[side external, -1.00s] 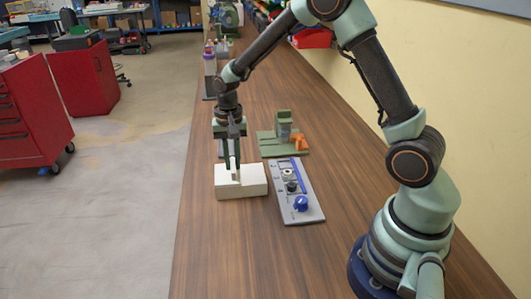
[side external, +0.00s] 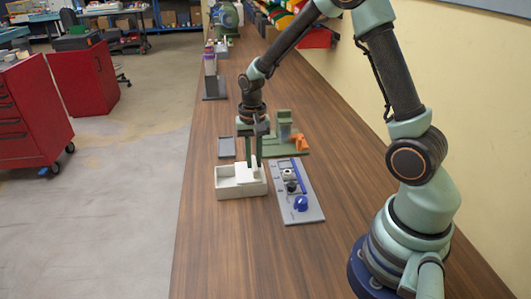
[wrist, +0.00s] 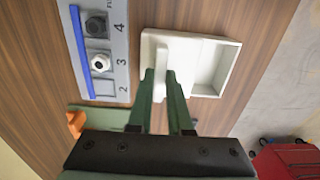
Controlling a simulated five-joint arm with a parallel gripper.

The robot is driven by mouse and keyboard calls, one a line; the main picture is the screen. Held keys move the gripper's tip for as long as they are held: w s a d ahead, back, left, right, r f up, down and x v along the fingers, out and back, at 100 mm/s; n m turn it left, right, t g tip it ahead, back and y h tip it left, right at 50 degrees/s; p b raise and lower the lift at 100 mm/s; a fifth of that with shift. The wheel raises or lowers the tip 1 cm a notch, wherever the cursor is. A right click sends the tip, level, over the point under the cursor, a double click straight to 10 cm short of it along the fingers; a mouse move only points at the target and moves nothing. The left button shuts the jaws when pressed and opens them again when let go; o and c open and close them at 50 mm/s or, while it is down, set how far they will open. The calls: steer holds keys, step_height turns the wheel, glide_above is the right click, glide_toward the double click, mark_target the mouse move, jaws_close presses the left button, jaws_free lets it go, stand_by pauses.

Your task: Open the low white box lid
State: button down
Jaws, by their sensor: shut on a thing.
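The low white box (side external: 232,193) sits on the wooden bench, with its left part uncovered in the side view. It also shows in the wrist view (wrist: 238,52), with the open, empty-looking hollow at right. The white lid (wrist: 182,48) lies over the other side of the box and has an upright handle (wrist: 160,60). My gripper (side external: 252,165) is above the box's right part, with its fingers around the handle; it also shows in the wrist view (wrist: 161,78). It is shut on the handle.
A grey panel (side external: 312,207) with a blue knob (side external: 301,203) stands close to the right of the box. Behind are a green fixture (side external: 284,130) with an orange part (side external: 300,142) and a grey plate (side external: 227,148). The bench in front is clear.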

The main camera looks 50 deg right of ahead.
steer(key=shift+s+d+r, duration=0.1)
steer(key=shift+s+d, duration=0.3)
steer(key=shift+d, duration=0.1)
steer(key=c, duration=0.8)
jaws_free()
steer(key=shift+c, duration=0.2)
step_height(320, 180, up, 12)
